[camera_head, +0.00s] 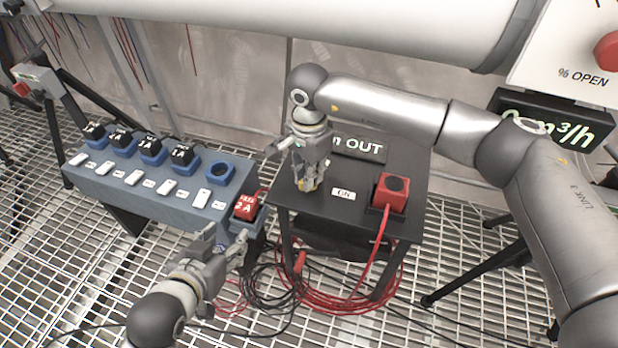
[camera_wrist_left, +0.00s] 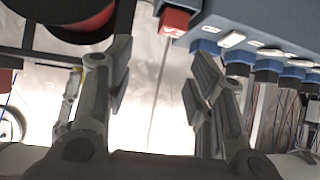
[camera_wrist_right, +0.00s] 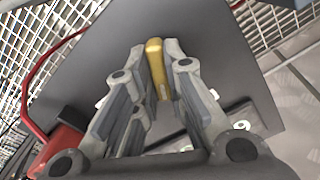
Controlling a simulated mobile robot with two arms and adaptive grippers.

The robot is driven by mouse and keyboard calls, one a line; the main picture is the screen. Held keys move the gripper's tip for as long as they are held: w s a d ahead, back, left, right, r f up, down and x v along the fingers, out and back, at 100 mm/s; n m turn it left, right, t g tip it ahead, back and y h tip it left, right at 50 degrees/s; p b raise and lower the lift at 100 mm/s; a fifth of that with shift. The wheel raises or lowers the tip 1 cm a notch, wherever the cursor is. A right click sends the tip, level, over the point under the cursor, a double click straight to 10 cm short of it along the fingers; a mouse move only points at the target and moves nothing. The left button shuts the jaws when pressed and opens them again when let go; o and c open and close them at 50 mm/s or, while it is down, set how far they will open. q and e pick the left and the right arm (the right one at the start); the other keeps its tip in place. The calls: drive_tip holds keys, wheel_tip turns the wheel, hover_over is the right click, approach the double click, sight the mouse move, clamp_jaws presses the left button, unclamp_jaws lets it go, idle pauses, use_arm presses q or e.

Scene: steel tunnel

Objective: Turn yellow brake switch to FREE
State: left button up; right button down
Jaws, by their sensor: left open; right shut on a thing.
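The yellow brake switch (camera_wrist_right: 155,62) shows in the right wrist view as a rounded yellow handle between my right gripper's fingers. My right gripper (camera_head: 309,188) is over the dark table in the head view, pointing down and shut on the switch; it also shows in the right wrist view (camera_wrist_right: 155,95). The fingers hide most of the switch in the head view, and its pointing direction cannot be read. My left gripper (camera_head: 228,243) is open and empty, in front of the blue panel's right end; it also shows in the left wrist view (camera_wrist_left: 160,85).
The dark table (camera_head: 400,222) bears a red box (camera_head: 391,193) with a red cable, an "ON" label (camera_head: 343,194) and an "OUT" display (camera_head: 358,147). Left stands a blue panel (camera_head: 150,196) with several black plugs and a red plug (camera_head: 246,207). Coiled cables (camera_head: 335,298) lie below.

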drive_tip(key=n+b, duration=0.1)
drive_tip(key=n, duration=0.1)
drive_tip(key=shift+f+n, duration=0.1)
drive_tip(key=shift+n, duration=0.2)
drive_tip(key=shift+n+b, duration=0.65)
drive_tip(key=shift+n, duration=0.55)
use_arm(q)
drive_tip(key=w+d+r+t+h, duration=0.1)
drive_tip(key=w+r+t, duration=0.1)
drive_tip(key=r+t, duration=0.2)
drive_tip(key=w+d+r+t+h, duration=0.1)
drive_tip(key=w+d+r+t, duration=0.1)
drive_tip(key=r, duration=0.6)
drive_tip(key=shift+w+r+t+h, duration=0.2)
drive_tip(key=shift+w+t+h, duration=0.15)
drive_tip(key=shift+t, duration=0.55)
use_arm(e)
drive_tip(key=shift+n, duration=0.5)
drive_tip(key=c, duration=1.5)
unclamp_jaws()
drive_tip(key=shift+r, duration=0.2)
wheel_tip(320, 180, up, 7)
drive_tip(key=shift+r, duration=0.15)
